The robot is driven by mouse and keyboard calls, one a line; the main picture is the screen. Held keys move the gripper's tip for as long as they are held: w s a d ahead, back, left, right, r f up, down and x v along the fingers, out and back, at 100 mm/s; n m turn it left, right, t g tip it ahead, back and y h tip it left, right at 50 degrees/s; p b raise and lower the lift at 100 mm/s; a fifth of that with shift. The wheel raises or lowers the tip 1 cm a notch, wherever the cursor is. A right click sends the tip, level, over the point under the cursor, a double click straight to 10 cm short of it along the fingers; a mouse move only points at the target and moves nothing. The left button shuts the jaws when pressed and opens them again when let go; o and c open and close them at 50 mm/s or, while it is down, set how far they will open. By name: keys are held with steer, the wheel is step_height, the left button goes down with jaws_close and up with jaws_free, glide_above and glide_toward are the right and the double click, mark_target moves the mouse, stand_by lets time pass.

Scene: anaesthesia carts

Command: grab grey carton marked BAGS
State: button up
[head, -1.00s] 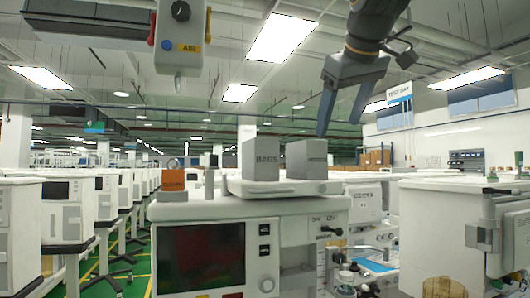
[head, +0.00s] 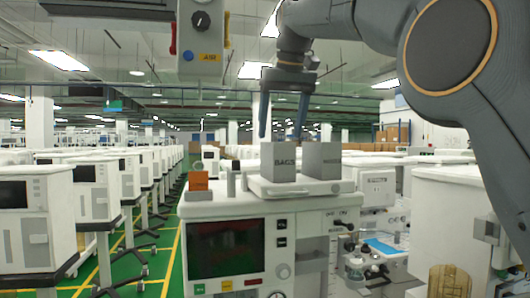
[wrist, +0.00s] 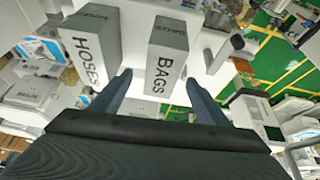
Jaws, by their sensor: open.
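The grey carton marked BAGS (head: 280,162) stands upright on the white top of the cart in the head view. In the wrist view the BAGS carton (wrist: 167,58) shows its lettered face, just beyond and between the fingertips. My gripper (head: 282,138) is open and empty. Its fingers hang above the cart top, close over the carton in the head view. The fingers also show in the wrist view (wrist: 157,80). I cannot tell whether a finger touches the carton.
A second grey carton (head: 322,160), marked HOSES in the wrist view (wrist: 92,45), stands right beside the BAGS carton in the head view. An orange block (head: 199,181) sits to the left on the cart top. A hanging AIR unit (head: 201,40) is at upper left.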

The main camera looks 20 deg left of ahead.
steer(key=shift+m+g, duration=0.3)
steer(key=x, duration=0.5)
steer(key=shift+s, duration=0.2)
steer(key=shift+p+x, duration=1.4)
steer(key=shift+x, duration=1.75)
steer(key=shift+w+f, duration=0.1)
steer(key=shift+w, duration=0.05)
steer(key=c, duration=1.4)
step_height(320, 180, up, 9)
steer(key=shift+w+r, duration=0.15)
steer(key=shift+r, duration=0.45)
